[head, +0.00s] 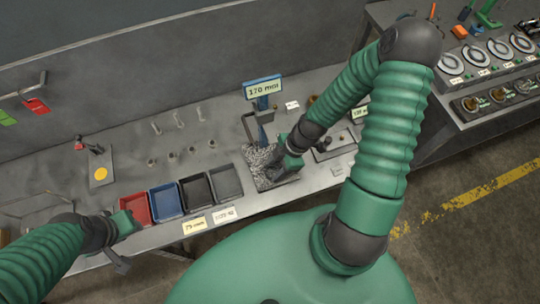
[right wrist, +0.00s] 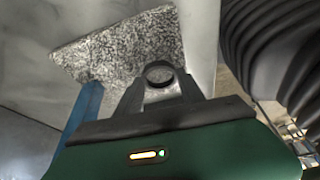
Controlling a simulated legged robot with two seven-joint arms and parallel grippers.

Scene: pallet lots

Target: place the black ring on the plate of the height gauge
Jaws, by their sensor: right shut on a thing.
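The height gauge (head: 263,103) has a blue column, a "170 mm" sign and a speckled grey plate (head: 257,157), which also fills the upper part of the right wrist view (right wrist: 105,45). My right gripper (head: 277,168) is over the plate's right side. In the right wrist view its two fingers are shut on the black ring (right wrist: 159,68), and the speckled surface shows behind it. Whether the ring touches the plate I cannot tell. In the head view the ring is hidden by the gripper. My left gripper (head: 128,224) is by the bench's front edge, its jaws unclear.
Left of the gauge stand a red bin (head: 135,208), a blue bin (head: 167,201), a black bin (head: 197,190) and a grey bin (head: 226,181). Several small pegs stand behind them. A second bench with dials (head: 498,48) is at right.

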